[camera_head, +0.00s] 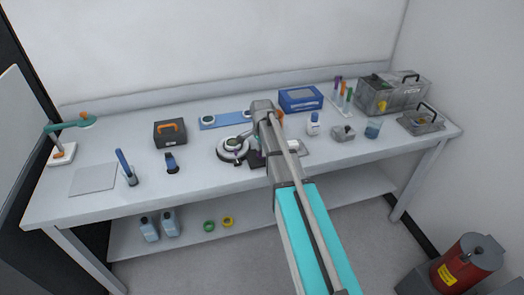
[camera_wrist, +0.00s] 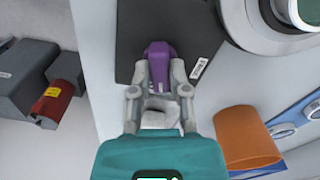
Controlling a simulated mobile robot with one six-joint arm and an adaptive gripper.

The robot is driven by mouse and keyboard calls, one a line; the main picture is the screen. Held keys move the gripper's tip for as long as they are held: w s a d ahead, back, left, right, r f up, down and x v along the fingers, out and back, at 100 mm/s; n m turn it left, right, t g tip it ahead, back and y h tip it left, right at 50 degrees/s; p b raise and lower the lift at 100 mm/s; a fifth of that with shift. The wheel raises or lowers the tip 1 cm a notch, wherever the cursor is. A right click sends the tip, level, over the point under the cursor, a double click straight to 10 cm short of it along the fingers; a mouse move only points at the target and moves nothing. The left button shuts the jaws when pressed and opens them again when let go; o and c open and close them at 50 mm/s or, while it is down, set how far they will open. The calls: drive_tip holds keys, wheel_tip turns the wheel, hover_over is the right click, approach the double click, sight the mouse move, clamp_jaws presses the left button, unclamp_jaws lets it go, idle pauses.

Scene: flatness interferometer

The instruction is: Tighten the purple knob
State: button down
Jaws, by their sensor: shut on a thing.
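The purple knob (camera_wrist: 158,60) sits on a dark flat plate (camera_wrist: 130,30) in the wrist view. My gripper (camera_wrist: 159,72) has one grey finger on each side of the knob and is shut on it. The knob's underside and any thread are hidden.
A white label (camera_wrist: 197,69) lies beside the knob. An orange cylinder (camera_wrist: 250,138) is right of my gripper.

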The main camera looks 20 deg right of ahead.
drive_tip(key=shift+m, duration=1.4)
drive_tip(key=c, duration=0.6)
unclamp_jaws()
drive_tip(key=shift+n, duration=0.3)
